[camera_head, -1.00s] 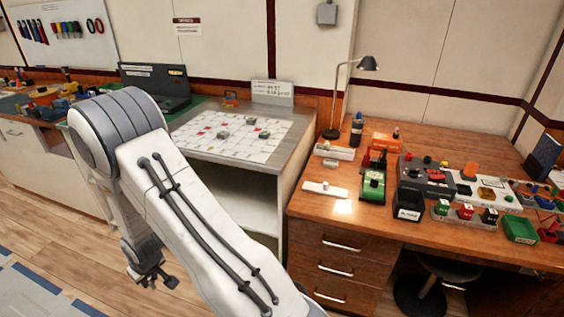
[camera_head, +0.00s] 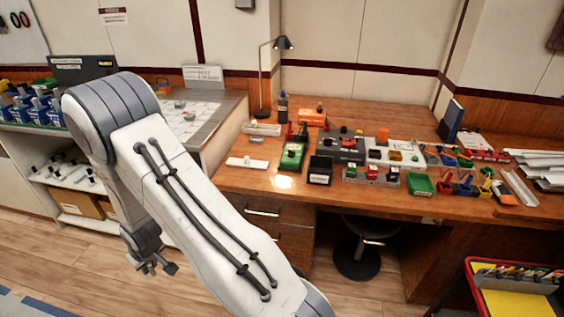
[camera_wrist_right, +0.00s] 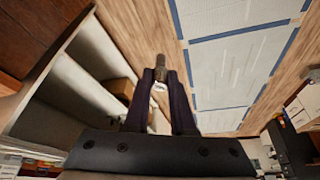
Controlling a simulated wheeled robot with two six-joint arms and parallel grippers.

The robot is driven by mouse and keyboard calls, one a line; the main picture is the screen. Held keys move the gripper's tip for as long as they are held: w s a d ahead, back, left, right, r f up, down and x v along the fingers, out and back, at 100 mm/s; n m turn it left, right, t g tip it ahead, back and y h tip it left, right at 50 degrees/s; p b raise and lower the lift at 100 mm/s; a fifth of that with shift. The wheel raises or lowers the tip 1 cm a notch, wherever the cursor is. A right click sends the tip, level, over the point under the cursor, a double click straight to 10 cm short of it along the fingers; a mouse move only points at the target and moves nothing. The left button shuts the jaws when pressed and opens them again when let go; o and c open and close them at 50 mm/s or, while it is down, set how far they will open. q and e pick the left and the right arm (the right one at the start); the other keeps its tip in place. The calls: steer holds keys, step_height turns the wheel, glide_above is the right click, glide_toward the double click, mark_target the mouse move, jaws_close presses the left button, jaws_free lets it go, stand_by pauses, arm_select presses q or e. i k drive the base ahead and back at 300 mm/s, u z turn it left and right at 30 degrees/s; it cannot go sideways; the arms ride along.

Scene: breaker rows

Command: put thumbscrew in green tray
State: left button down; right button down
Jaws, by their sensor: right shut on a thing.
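My right gripper (camera_head: 155,266) hangs low at the left in the head view, out over the floor and in front of the shelves. In the right wrist view its fingers (camera_wrist_right: 160,82) are shut on a small dull metal piece, apparently the thumbscrew (camera_wrist_right: 160,65), which sticks out past the fingertips. The green tray (camera_head: 421,185) is a small open bin near the front edge of the wooden desk, right of the red and green blocks. My gripper is far to the left of it. My left gripper is not in view.
The wooden desk (camera_head: 262,182) is crowded with a black bin (camera_head: 320,171), a green device (camera_head: 292,157), breaker blocks and coloured bins. A stool (camera_head: 358,258) stands under it. A red-rimmed tray with yellow inside (camera_head: 505,303) is at the lower right. Open floor lies before the desk.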

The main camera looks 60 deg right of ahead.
mark_target(417, 182)
steer(key=z, duration=2.3)
steer(key=i, duration=0.4)
steer(key=z, duration=0.05)
